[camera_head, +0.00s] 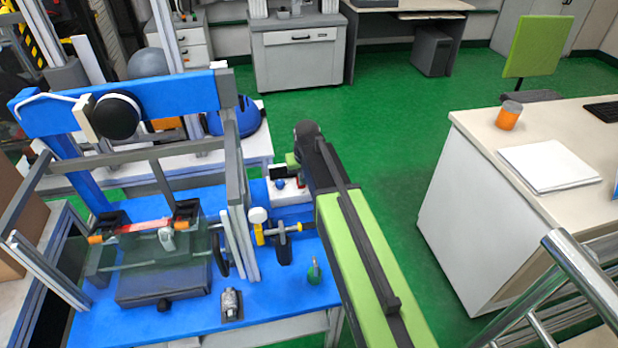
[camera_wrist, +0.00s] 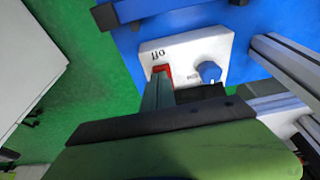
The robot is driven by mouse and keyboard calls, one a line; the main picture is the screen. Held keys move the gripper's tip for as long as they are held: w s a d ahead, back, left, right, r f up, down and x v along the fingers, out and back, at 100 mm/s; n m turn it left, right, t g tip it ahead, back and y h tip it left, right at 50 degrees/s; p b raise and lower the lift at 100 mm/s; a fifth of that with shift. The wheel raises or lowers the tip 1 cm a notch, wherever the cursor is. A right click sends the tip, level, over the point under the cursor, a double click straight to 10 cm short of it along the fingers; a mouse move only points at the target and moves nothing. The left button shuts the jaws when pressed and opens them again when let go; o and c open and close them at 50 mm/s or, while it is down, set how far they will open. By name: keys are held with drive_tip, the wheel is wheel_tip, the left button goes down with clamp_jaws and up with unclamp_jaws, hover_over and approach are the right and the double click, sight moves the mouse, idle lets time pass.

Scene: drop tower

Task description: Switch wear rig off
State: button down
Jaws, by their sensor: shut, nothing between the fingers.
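The wear rig appears to be the blue bench machine (camera_head: 150,100) at the left of the head view, with a blue beam and a clear guard. A white control box (camera_head: 290,196) sits at its right back corner, partly behind my arm. In the wrist view the box (camera_wrist: 190,48) bears an upside-down "off" label, a red switch (camera_wrist: 163,69) and a blue knob (camera_wrist: 209,71). My gripper (camera_wrist: 160,80) is shut and empty, its tip at the red switch. I cannot tell whether it touches. The switch's lower part is hidden, so its position is unclear.
Grey metal uprights (camera_wrist: 285,65) stand close to the box on the right in the wrist view. A yellow-handled clamp (camera_head: 282,232) stands on the blue bench. A white desk (camera_head: 480,160) is at the right, with clear green floor (camera_head: 390,130) between. Metal railings (camera_head: 575,275) are at lower right.

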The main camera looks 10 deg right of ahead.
drive_tip(key=shift+w+d, duration=0.1)
drive_tip(key=shift+d, duration=0.2)
drive_tip(key=shift+w+a+r, duration=0.1)
drive_tip(key=shift+a+r, duration=0.05)
drive_tip(key=shift+a, duration=0.05)
drive_tip(key=shift+w+a+r, duration=0.1)
drive_tip(key=shift+w+a, duration=0.1)
drive_tip(key=shift+w, duration=0.45)
drive_tip(key=shift+r+p, duration=0.1)
drive_tip(key=shift+p, duration=0.2)
